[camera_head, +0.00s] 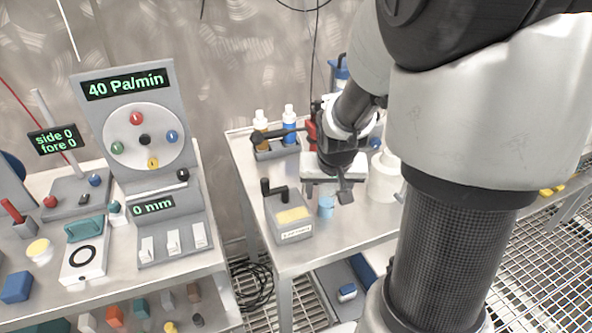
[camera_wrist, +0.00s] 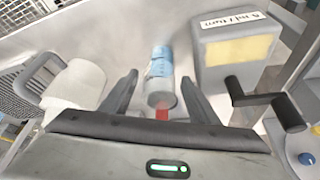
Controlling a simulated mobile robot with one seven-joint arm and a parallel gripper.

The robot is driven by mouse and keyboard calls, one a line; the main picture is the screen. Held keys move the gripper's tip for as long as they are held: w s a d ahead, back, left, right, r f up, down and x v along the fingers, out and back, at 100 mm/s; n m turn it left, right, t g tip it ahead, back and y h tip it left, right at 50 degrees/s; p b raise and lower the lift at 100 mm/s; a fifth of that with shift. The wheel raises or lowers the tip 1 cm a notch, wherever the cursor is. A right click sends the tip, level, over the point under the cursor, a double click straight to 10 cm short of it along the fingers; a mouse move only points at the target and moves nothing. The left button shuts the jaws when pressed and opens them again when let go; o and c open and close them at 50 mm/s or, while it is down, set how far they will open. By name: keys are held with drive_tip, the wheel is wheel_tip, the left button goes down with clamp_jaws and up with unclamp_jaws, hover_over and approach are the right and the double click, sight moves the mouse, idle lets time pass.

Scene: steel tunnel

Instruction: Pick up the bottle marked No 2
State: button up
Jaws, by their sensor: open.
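My gripper (camera_head: 333,190) is open and points down over the metal side table. It also shows in the wrist view (camera_wrist: 160,80), with its two dark fingers apart. A small light blue and whitish cylinder (camera_wrist: 160,65), probably a container, lies between the fingers in that view, with a red patch at its near end. It shows below the gripper in the head view (camera_head: 326,207). An orange-brown bottle (camera_head: 261,128) and a blue bottle (camera_head: 290,126) with white caps stand in a grey rack behind the gripper. I cannot read a No 2 mark on any of them.
A grey crank box (camera_head: 288,222) with a yellow panel stands left of the gripper; its crank (camera_wrist: 262,100) sticks out near the right finger. A white jar (camera_head: 384,182) stands close on the right. A control panel bench (camera_head: 185,275) is at left, with a gap between.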

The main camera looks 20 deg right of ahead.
drive_tip(key=shift+w+f, duration=0.1)
drive_tip(key=shift+f, duration=0.1)
drive_tip(key=c, duration=1.2)
drive_tip(key=shift+c, duration=0.2)
drive_tip(key=shift+r, duration=0.1)
